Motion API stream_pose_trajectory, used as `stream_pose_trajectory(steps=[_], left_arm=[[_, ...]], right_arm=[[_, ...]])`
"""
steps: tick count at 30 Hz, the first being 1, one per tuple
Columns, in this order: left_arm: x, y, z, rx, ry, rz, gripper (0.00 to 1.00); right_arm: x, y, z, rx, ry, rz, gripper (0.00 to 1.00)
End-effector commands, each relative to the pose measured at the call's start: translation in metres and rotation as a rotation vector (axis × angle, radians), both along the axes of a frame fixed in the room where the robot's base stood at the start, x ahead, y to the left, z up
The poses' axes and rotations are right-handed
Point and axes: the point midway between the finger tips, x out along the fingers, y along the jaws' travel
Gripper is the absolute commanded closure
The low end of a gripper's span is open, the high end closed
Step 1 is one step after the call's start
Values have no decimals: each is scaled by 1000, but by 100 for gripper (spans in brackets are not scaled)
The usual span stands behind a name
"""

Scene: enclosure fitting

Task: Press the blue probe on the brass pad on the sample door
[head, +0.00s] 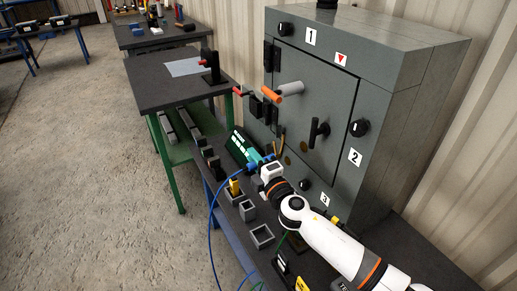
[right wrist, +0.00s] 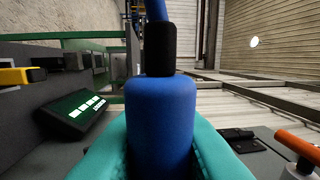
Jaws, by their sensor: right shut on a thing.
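The blue probe (right wrist: 160,125) is held between the teal fingers of my right gripper (head: 260,163); its black collar and blue cable point away in the right wrist view. The sample door (head: 305,95) is on the front of the grey cabinet and looks shut, with a black handle (head: 318,130). A small round brass pad (head: 303,147) shows low on the door. My right gripper is left of and below this pad in the head view, apart from it. The probe's tip is hidden. My left gripper is not in view.
A black meter with a green screen (head: 242,148) stands beside the gripper. Several small grey bins (head: 262,236) line the bench's front edge. The blue cable (head: 211,215) hangs over that edge.

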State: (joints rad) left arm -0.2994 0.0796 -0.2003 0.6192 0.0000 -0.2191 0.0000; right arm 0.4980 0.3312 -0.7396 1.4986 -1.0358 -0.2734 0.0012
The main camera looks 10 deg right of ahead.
Motion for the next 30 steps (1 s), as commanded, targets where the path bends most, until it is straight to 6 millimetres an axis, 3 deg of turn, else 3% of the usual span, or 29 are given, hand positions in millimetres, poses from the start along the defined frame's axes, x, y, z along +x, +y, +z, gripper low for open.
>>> stream_pose_trajectory(steps=[21, 30], left_arm=[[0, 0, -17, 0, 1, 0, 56], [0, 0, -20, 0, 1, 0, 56]], right_arm=[[24, -59, -1, 0, 0, -2, 100], [28, -70, 0, 2, 1, -1, 100]])
